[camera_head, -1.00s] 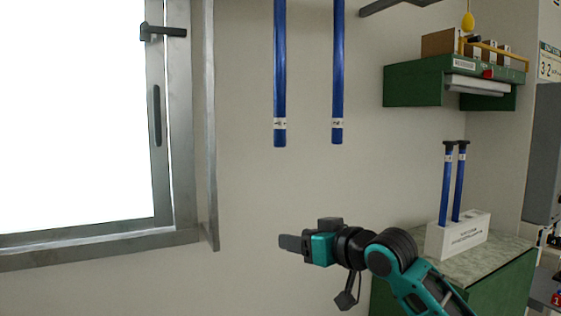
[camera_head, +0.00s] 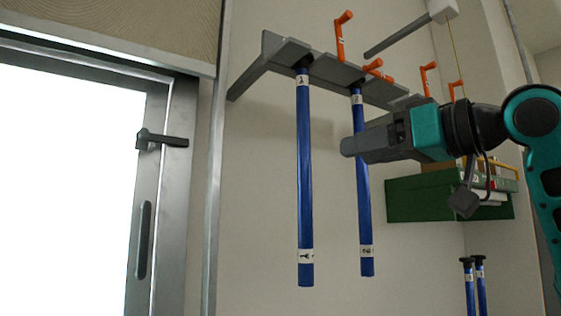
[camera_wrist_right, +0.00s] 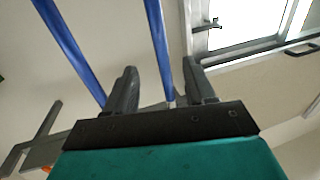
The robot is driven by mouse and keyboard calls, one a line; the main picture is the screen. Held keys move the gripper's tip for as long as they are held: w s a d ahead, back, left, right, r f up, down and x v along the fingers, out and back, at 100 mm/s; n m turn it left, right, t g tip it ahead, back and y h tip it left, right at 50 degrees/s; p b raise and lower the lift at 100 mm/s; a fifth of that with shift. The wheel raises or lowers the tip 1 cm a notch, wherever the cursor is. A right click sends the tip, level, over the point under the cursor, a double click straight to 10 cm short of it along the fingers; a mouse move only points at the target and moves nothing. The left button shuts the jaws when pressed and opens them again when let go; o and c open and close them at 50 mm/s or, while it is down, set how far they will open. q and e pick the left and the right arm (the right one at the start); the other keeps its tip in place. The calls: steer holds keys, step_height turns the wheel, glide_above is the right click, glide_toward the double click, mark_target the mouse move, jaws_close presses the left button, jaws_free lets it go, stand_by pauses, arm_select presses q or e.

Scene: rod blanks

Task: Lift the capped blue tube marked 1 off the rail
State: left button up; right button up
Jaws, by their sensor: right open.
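Two long blue tubes hang upright from the grey rail (camera_head: 340,72). The left tube (camera_head: 304,170) appears to be marked 1, though its labels are small; its dark top sits at the rail. The right tube (camera_head: 364,215) is partly hidden behind my right gripper (camera_head: 350,147). That gripper is level with the tubes' upper half and points left. In the right wrist view the gripper (camera_wrist_right: 160,88) is open, with one tube (camera_wrist_right: 158,40) seen through the gap between its fingers and the other tube (camera_wrist_right: 68,48) outside it. I see no contact. My left gripper is out of view.
Orange hooks (camera_head: 341,38) stand along the rail. A green shelf (camera_head: 422,199) is on the wall behind my right arm. Two dark-capped blue tubes (camera_head: 470,290) stand at the lower right. A window frame (camera_head: 172,200) is at left.

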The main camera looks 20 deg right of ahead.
mark_target(310, 162)
steer(key=p+x, duration=0.1)
steer(key=x, duration=0.5)
steer(key=shift+w+a+r, duration=0.15)
steer(key=shift+w+a, duration=0.05)
steer(key=shift+w, duration=0.1)
steer(key=p+x, duration=0.1)
steer(key=x, duration=0.4)
steer(key=shift+w, duration=0.3)
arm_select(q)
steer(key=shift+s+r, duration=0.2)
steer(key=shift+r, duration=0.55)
arm_select(e)
steer(key=shift+w, duration=0.2)
steer(key=shift+c, duration=0.3)
steer(key=c, duration=0.5)
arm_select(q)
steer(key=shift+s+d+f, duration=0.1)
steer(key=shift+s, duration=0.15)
arm_select(e)
jaws_close()
steer(key=shift+s, duration=0.1)
